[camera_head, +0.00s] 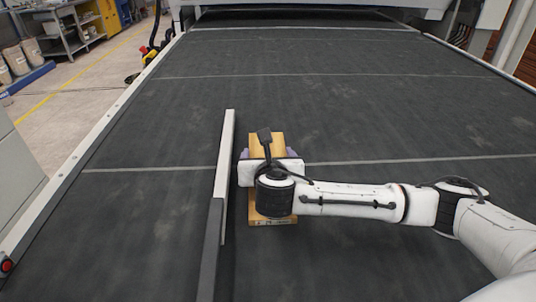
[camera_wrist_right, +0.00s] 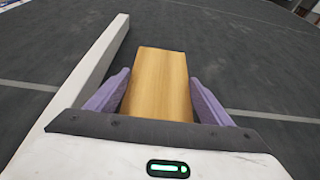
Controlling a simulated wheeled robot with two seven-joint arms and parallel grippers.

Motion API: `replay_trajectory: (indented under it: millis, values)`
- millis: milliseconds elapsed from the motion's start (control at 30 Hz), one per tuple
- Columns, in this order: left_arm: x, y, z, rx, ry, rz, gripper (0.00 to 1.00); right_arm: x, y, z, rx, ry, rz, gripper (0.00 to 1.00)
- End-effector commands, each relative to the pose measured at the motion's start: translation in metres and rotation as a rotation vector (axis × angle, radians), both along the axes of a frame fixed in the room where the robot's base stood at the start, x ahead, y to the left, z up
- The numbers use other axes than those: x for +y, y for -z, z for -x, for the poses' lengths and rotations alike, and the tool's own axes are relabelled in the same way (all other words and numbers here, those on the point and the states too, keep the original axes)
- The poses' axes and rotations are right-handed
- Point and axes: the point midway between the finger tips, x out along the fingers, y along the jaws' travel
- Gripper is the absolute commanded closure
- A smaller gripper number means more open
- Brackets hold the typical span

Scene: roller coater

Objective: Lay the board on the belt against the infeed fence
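The board (camera_head: 266,145) is a light wooden piece, long side running along the belt. It also shows in the right wrist view (camera_wrist_right: 160,82). My right gripper (camera_head: 268,155) is over it, with purple fingers (camera_wrist_right: 160,75) close against both long sides, shut on it. The gripper body hides the board's middle. The infeed fence (camera_head: 226,150) is a white and dark bar just left of the board. A narrow dark gap shows between fence and board. I cannot tell whether the board touches the belt (camera_head: 370,115). My left gripper is not in view.
The belt is wide, dark and clear to the right of and beyond the board. A pale side rail (camera_head: 100,130) edges it on the left. The machine opening (camera_head: 300,14) is at the far end. Shelving (camera_head: 70,30) stands on the floor at far left.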

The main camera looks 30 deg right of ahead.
Motion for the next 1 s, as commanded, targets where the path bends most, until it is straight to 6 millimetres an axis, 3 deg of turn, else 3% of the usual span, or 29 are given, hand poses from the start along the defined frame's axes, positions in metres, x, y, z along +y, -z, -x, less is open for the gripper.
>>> replay_trajectory:
  millis: [33,100,467,567,1000]
  values:
    - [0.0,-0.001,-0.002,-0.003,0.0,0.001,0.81,0.0,0.001,0.0,0.001,0.0,0.0,0.19]
    - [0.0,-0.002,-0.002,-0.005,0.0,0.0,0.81,0.0,0.0,0.0,0.001,0.0,0.0,0.07]
    - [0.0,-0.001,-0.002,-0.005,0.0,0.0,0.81,0.001,-0.002,0.002,0.001,0.0,0.0,0.07]
    - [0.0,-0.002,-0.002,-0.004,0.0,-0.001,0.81,0.006,-0.006,0.011,0.001,-0.003,-0.001,0.07]
    - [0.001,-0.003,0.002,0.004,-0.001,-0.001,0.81,0.042,-0.04,0.084,0.001,-0.004,-0.002,0.07]
